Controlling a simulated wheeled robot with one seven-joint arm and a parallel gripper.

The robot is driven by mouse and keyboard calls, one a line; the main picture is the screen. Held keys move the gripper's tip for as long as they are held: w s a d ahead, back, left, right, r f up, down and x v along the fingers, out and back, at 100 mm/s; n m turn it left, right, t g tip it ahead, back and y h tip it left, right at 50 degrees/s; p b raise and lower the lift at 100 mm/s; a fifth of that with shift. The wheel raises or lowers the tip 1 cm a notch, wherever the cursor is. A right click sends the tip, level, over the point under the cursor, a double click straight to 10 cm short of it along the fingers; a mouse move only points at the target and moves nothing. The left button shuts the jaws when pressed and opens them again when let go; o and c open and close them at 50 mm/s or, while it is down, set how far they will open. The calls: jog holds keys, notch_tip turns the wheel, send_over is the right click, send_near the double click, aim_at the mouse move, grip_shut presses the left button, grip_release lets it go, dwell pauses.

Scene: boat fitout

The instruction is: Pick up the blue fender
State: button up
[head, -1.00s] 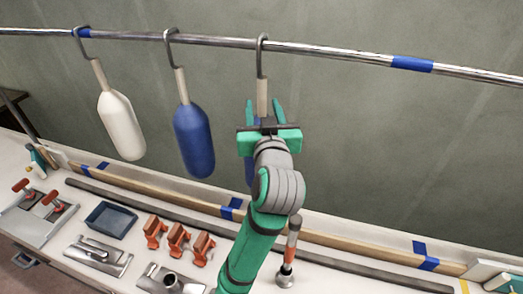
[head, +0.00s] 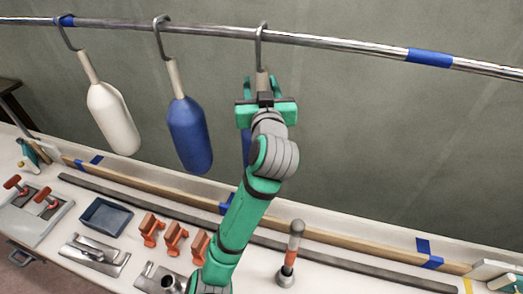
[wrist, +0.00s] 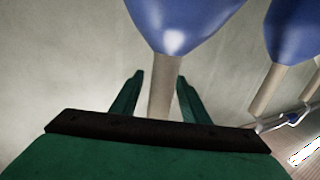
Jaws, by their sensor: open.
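A blue fender hangs from a hook behind my gripper (head: 261,88). In the head view only a strip of its blue body (head: 246,146) and the top of its beige neck show. In the wrist view this blue fender (wrist: 182,20) is at the top, its neck lying between the two green fingers (wrist: 160,84) with gaps on both sides. My gripper is open. A second blue fender (head: 189,135) hangs to the left, clear of the gripper, and shows at the right of the wrist view (wrist: 291,45).
A white fender (head: 113,118) hangs at the far left of the metal rail (head: 330,42). Below, the bench holds a blue tray (head: 107,215), orange clamp-like pieces (head: 174,236) and an upright orange-handled tool (head: 291,252). The wall right of my gripper is clear.

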jog(key=shift+c, duration=0.5)
grip_shut()
dwell(0.8)
